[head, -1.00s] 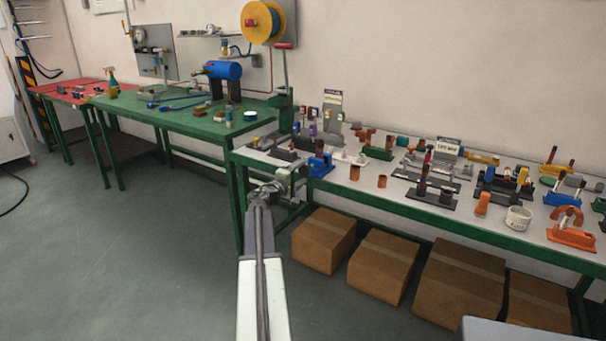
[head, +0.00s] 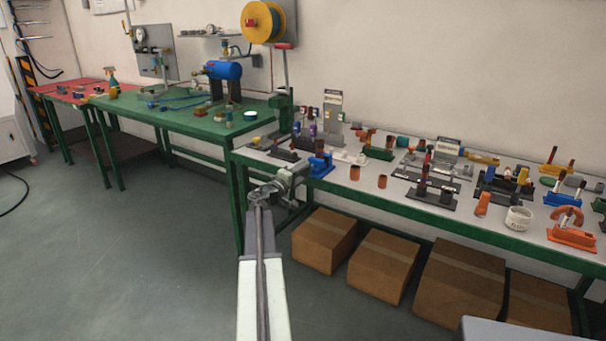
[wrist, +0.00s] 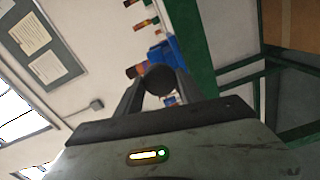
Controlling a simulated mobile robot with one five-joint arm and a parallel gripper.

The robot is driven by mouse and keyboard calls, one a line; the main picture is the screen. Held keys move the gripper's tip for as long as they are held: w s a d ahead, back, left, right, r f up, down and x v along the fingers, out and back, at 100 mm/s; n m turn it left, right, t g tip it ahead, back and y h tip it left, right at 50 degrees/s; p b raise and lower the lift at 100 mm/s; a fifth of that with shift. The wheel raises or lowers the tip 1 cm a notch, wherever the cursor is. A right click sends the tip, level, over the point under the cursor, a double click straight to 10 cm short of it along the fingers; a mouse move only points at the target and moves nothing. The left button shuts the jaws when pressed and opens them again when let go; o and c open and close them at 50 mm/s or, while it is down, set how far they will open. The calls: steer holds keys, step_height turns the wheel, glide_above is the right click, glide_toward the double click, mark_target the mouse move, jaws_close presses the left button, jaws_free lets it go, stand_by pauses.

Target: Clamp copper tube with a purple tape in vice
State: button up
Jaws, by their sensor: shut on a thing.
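My gripper (head: 292,181) is at the near left edge of the long right-hand table. In the wrist view my gripper (wrist: 158,88) has its fingers closed on a dark, round-ended piece (wrist: 160,80). No purple tape shows on this piece, so I cannot tell whether it is the copper tube. A blue vice (head: 320,165) stands at the table's near left edge, just right of my gripper in the head view. Blue parts (wrist: 158,52) also show beyond the fingers in the wrist view. The vice's jaws are too small to make out.
Short copper-coloured pieces (head: 356,175) stand right of the vice. Several fixtures and tubes crowd the right-hand table (head: 415,205). A green workbench (head: 180,118) adjoins on the left. Cardboard boxes (head: 323,240) sit below the table. The floor at left is open.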

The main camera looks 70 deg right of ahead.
steer(key=shift+m, duration=0.3)
steer(key=m, duration=0.2)
steer(key=shift+m, duration=0.4)
steer(key=o, duration=1.4)
